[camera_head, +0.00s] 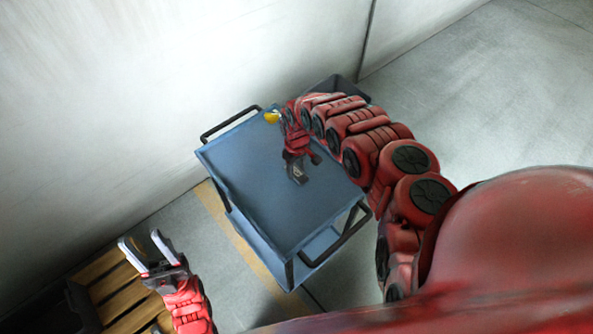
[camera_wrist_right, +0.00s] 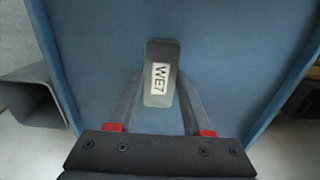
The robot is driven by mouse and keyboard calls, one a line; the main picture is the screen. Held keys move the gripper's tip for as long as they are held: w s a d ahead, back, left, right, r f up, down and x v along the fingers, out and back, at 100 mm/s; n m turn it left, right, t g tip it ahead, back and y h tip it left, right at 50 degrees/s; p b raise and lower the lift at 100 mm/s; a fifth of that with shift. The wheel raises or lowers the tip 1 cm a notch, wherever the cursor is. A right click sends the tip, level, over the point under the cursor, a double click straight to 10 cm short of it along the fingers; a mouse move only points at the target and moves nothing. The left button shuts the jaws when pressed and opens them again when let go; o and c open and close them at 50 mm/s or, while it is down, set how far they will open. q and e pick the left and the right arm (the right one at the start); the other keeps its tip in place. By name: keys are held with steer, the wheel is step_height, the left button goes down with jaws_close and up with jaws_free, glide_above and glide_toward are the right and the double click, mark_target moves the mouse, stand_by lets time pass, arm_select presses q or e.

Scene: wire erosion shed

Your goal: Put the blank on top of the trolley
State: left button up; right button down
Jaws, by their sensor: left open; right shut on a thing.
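The trolley (camera_head: 285,215) is blue with dark handles at its ends and stands against the wall in the head view; its top also shows in the right wrist view (camera_wrist_right: 230,60). The blank (camera_wrist_right: 161,95) is a small grey block with a white label reading "WE7". My right gripper (camera_wrist_right: 161,100) is shut on the blank over the trolley top; whether the blank touches the top, I cannot tell. In the head view the right gripper (camera_head: 299,174) partly hides the blank. My left gripper (camera_head: 139,247) is open and empty at the lower left, away from the trolley.
A yellow thing (camera_head: 272,117) shows at the trolley's far edge. A dark bin (camera_head: 345,84) stands behind the trolley. A slatted wooden pallet (camera_head: 108,285) lies at the lower left. Most of the trolley top is bare. The floor at right is clear.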

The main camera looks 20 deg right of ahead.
steer(key=shift+w+f, duration=0.1)
steer(key=shift+f, duration=0.7)
steer(key=shift+f, duration=0.15)
steer(key=shift+c, duration=1.7)
jaws_free()
steer(key=shift+r, duration=0.25)
